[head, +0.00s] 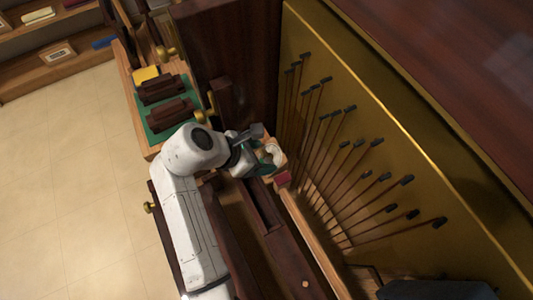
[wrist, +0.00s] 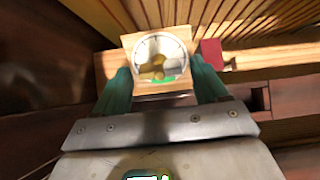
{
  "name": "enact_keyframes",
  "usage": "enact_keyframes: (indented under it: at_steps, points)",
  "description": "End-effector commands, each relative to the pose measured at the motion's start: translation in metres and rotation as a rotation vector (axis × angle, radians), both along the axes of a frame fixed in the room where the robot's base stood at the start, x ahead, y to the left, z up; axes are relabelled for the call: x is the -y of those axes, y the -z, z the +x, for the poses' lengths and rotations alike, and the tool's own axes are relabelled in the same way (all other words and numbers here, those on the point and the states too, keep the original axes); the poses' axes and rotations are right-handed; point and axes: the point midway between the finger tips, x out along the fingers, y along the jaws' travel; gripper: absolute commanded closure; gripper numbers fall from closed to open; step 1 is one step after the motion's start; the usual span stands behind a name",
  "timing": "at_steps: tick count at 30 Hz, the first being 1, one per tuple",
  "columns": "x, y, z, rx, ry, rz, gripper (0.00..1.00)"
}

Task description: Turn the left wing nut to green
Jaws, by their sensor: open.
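A wing nut (wrist: 157,68) of brass colour sits on a round white dial with tick marks and a green part along its lower edge. The dial is set in a square wooden block (wrist: 128,40). My gripper (wrist: 161,78) is open, with one teal finger on each side of the dial and wing nut. I cannot tell whether a finger touches the nut. In the head view my gripper (head: 268,160) is at the piano's inner corner, beside a pale dial block partly hidden by it. No second wing nut can be made out.
A red block (wrist: 211,53) stands right of the dial block. A gold panel (head: 420,160) with several dark-tipped rods rises on the right in the head view. A green tray (head: 182,123) with dark wooden pieces lies to the left. Dark wooden walls enclose the gripper closely.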

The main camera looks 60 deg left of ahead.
Motion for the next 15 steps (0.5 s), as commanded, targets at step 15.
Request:
enact_keyframes:
  at_steps: [15]
  points:
    - [0.0008,0.0110,0.0094,0.000,0.001,0.000,0.28]
